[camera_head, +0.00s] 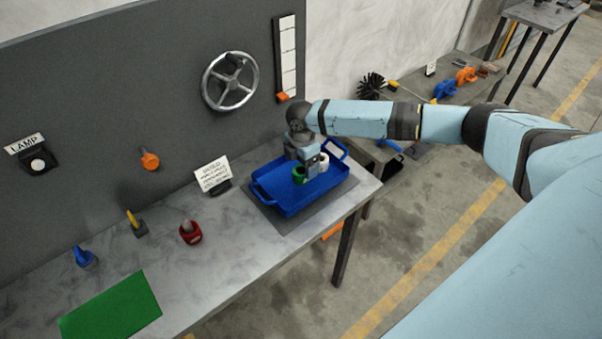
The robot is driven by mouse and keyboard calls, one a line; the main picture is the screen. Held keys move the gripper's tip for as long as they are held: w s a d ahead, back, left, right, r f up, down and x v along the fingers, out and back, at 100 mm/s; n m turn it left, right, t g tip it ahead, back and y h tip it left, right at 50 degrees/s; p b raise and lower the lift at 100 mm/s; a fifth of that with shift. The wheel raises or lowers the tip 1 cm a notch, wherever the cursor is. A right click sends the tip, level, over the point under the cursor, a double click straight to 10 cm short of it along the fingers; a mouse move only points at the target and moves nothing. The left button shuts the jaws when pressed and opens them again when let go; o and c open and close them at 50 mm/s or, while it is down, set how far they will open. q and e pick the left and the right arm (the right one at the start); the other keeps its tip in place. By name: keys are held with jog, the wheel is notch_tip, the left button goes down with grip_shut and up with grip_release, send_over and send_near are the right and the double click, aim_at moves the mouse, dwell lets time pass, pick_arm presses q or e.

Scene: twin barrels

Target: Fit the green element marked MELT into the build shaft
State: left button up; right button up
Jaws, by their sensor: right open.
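A small green element (300,176) is in the blue tray (285,206) on the grey workbench. No MELT marking is readable on it at this size. My right gripper (309,167) is over the tray, open, right by the green element; whether its fingers stand around it or just above it I cannot tell. A white cylindrical element (322,161) is in the tray just right of the green one, partly behind the gripper. I cannot pick out the build shaft. My left gripper is not in view.
On the bench are a white sign (212,173), a red cup-like piece (190,233), a yellow-tipped piece (138,224), a blue piece (84,257) and a green mat (112,309). The back panel carries a handwheel (229,81). The bench's front middle is clear.

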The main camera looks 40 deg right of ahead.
aim_at(301, 170)
notch_tip(301, 170, down, 4)
jog(key=shift+r, duration=0.15)
jog(key=shift+a+r, duration=0.1)
jog(key=c, duration=1.3)
jog(key=shift+c, duration=0.2)
